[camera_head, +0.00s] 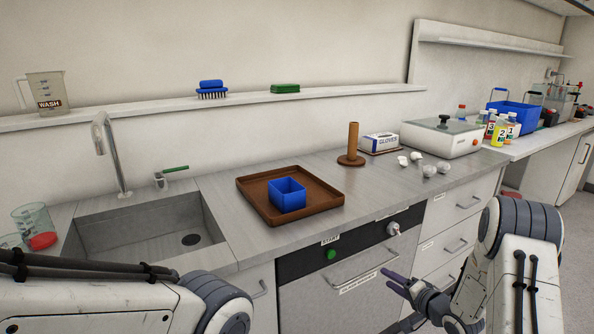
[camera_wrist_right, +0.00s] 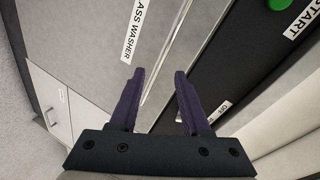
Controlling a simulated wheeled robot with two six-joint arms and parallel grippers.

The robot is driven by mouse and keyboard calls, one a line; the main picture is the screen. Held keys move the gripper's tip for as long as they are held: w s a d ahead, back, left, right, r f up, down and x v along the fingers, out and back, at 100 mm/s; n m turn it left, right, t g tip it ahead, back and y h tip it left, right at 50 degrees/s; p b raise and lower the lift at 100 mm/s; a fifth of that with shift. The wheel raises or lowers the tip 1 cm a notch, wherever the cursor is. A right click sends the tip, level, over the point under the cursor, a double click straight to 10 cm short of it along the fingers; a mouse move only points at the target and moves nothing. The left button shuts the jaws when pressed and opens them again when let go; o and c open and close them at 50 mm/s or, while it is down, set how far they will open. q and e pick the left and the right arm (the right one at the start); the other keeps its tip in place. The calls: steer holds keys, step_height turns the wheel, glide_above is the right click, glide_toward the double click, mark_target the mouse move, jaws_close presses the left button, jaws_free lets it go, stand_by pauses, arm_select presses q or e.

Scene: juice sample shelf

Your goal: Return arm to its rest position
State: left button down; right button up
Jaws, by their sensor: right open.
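My right gripper (camera_head: 392,279) hangs in front of the glass washer's front panel, below the counter edge, at the lower right of the head view. Its two dark fingers also show in the right wrist view (camera_wrist_right: 158,85), apart with nothing between them. My left arm (camera_head: 110,305) shows at the lower left of the head view, but its gripper is out of the picture. The glass washer (camera_head: 345,275) has a START label and a green button (camera_head: 331,254). Its handle lies behind my right fingers in the wrist view; I cannot tell the gap.
A brown tray (camera_head: 245,187) with a blue box (camera_head: 288,196) stands on the counter. A sink (camera_head: 150,235) is at left, with beakers (camera_head: 36,224) beside it. A wooden post (camera_head: 352,143), white pieces (camera_head: 429,170) and bottles (camera_head: 501,128) stand further right. Floor at far right looks clear.

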steer(key=s+a+r+n+g+h, duration=0.1)
steer(key=s+a+r+n+g, duration=0.55)
steer(key=s, duration=0.65)
steer(key=s+a+r+n+g+h, duration=0.25)
steer(key=s+a+n, duration=0.25)
steer(key=s+a, duration=0.65)
steer(key=s+a+r+n+g, duration=0.45)
steer(key=s+a+n, duration=0.2)
steer(key=s, duration=0.75)
step_height(320, 180, up, 16)
steer(key=p, duration=1.6)
steer(key=shift+w+r+m, duration=0.15)
steer(key=shift+r+m, duration=0.1)
steer(key=shift+m, duration=0.15)
